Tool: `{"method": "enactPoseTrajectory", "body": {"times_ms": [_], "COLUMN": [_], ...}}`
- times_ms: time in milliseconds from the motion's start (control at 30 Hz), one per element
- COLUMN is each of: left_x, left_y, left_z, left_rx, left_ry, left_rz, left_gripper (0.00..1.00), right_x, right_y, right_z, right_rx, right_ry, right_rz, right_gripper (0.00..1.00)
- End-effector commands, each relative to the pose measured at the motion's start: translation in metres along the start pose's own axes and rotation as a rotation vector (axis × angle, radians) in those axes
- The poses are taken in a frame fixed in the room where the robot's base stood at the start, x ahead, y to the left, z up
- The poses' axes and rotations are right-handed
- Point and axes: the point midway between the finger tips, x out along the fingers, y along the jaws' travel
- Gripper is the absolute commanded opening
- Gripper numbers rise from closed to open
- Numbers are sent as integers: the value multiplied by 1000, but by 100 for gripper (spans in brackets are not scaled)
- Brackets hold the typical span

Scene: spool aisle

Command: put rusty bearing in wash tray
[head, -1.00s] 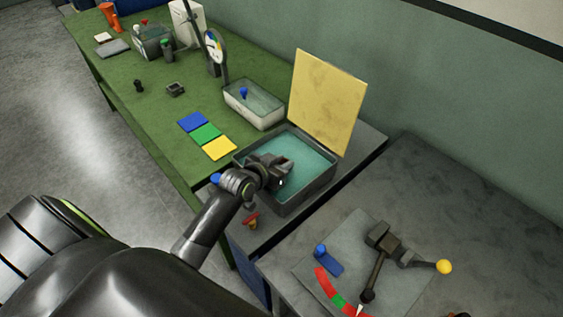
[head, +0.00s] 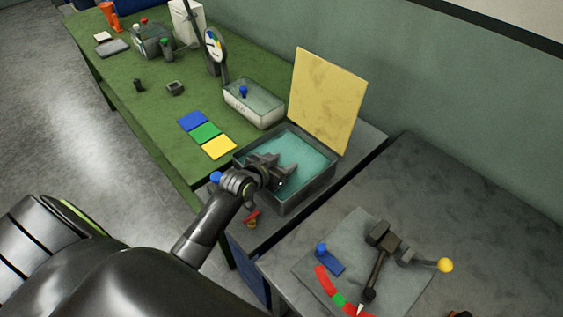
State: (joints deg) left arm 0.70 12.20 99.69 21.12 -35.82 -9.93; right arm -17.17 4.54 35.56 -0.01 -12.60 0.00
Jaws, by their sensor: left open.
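The wash tray (head: 309,192) is a dark grey open box with teal liquid, right of centre, with a yellow lid (head: 327,100) standing up behind it. My left gripper (head: 290,170) is over the tray, its fingers apart and pointing to the right. I see nothing between the fingers. I cannot make out a rusty bearing in the tray; the gripper hides part of its inside. My right gripper is not in view.
A white basin (head: 254,108) with a blue knob and three coloured squares (head: 206,134) are on the green bench. A lever fixture (head: 382,245) with a yellow ball stands on the grey bench at right.

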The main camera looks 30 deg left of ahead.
Motion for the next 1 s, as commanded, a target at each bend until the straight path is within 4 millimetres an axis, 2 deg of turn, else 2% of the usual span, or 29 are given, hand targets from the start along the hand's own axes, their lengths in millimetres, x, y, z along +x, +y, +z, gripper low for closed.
{"method": "enactPoseTrajectory", "body": {"times_ms": [33,67,267,300,800,1000], "left_x": [0,0,-7,-12,-97,-119], "left_y": [1,1,1,1,0,0], "left_z": [12,12,-4,1,-5,-7], "left_rx": [-19,-20,-19,-18,-6,-6], "left_ry": [-25,-25,-23,-24,-13,-10], "left_rz": [3,3,3,2,1,1], "left_gripper": [46,46,46,46,46,46], "right_x": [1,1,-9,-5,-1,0], "right_y": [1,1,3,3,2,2], "right_z": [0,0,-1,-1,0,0], "right_rx": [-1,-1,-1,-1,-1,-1], "right_ry": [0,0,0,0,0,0], "right_rz": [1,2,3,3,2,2], "right_gripper": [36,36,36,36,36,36]}}
